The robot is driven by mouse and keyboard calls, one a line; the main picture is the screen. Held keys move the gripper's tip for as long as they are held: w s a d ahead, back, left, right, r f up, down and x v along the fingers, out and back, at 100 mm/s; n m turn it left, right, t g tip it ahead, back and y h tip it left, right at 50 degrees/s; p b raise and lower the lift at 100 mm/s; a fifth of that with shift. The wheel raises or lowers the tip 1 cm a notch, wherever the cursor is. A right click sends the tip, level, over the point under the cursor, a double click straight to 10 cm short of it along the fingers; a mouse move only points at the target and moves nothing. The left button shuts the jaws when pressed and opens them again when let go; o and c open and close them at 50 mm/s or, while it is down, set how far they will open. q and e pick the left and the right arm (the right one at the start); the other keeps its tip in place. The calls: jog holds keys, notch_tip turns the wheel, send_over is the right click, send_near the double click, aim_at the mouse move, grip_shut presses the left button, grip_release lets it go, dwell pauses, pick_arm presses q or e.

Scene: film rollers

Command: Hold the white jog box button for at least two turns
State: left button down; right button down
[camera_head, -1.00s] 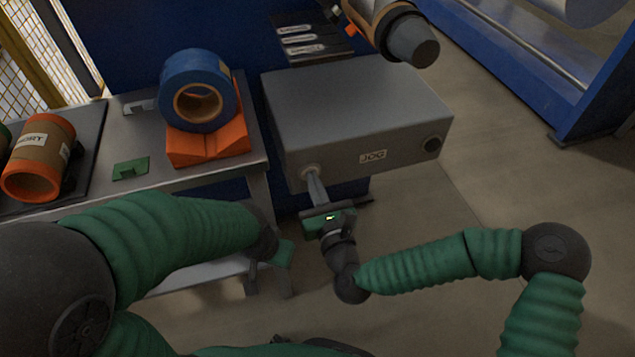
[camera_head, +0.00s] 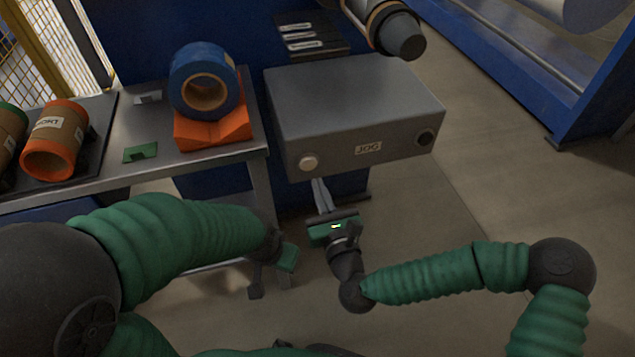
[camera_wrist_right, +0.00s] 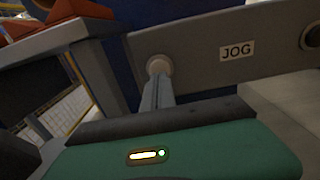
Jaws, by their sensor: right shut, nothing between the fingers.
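The grey jog box (camera_head: 355,105) has a JOG label on its front and a round white button (camera_head: 308,162) at the left of that face. The button also shows in the right wrist view (camera_wrist_right: 158,65), partly behind my fingers. My right gripper (camera_head: 319,183) is shut and empty, its fingertips just below the button in the head view. A small gap shows there between tips and button. In the right wrist view the shut fingers (camera_wrist_right: 156,82) point toward the button. My left gripper (camera_head: 287,258) is low beside the table; its fingers are not clear.
A dark round knob (camera_head: 425,138) is on the box's right end. A metal table (camera_head: 120,180) at left carries a blue roll (camera_head: 203,80) on an orange block (camera_head: 212,128) and orange-edged rollers (camera_head: 54,140). A roller end (camera_head: 401,38) hangs above the box. Floor at right is clear.

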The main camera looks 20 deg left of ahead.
jog(key=p+v, duration=0.2)
jog(key=v, duration=0.5)
jog(key=shift+s+f, duration=0.25)
jog(key=shift+s, duration=0.05)
